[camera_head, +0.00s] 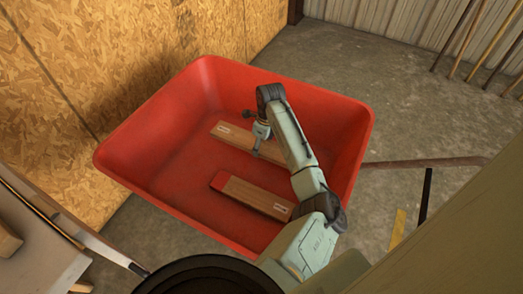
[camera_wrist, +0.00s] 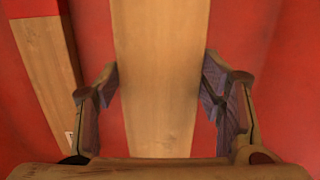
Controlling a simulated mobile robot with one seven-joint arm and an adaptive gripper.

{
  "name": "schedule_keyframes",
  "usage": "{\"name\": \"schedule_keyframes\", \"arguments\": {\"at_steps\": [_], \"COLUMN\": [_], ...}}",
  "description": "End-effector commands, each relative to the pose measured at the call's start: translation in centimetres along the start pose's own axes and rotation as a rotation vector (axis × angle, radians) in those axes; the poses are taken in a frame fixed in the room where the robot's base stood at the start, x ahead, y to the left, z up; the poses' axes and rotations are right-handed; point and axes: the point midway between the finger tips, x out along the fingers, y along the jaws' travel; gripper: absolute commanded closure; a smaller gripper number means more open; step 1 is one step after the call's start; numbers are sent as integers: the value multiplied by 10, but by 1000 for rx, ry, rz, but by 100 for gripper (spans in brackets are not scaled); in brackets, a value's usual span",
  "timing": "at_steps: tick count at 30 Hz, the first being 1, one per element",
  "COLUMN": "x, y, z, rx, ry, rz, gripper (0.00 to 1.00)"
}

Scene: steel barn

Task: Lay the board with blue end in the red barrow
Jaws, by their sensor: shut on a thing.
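The red barrow (camera_head: 135,150) fills the middle of the head view, and its red inside also fills the wrist view (camera_wrist: 285,60). My gripper (camera_head: 257,150) is down inside the barrow. It is shut on a plain wooden board (camera_head: 231,133), with one finger at each long edge in the wrist view (camera_wrist: 160,95). This board has a small pale label near its left end. No blue end shows on it; part of it is hidden behind my arm. I cannot tell whether it touches the barrow floor or is just above.
A second board with a red end (camera_head: 245,194) lies on the barrow floor nearer the camera, beside the held one; it also shows at left in the wrist view (camera_wrist: 48,75). A chipboard wall (camera_head: 100,60) stands close behind the barrow. Several poles (camera_head: 470,50) lean at the far right.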

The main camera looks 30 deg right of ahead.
Motion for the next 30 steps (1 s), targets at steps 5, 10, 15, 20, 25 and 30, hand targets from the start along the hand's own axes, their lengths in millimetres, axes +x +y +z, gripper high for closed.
{"name": "schedule_keyframes", "arguments": {"at_steps": [5, 10, 15, 20, 25, 30], "x": [7, 6, 8, 13, 18, 19], "y": [0, 0, 0, 0, 0, 0], "z": [0, 0, 0, -1, -2, -2], "rx": [-1, -1, 0, 0, 0, 0], "ry": [-1, -2, -2, -2, -2, -1], "rz": [-2, -2, 0, 0, -1, -1], "gripper": [78, 78, 78, 78, 78, 33]}}
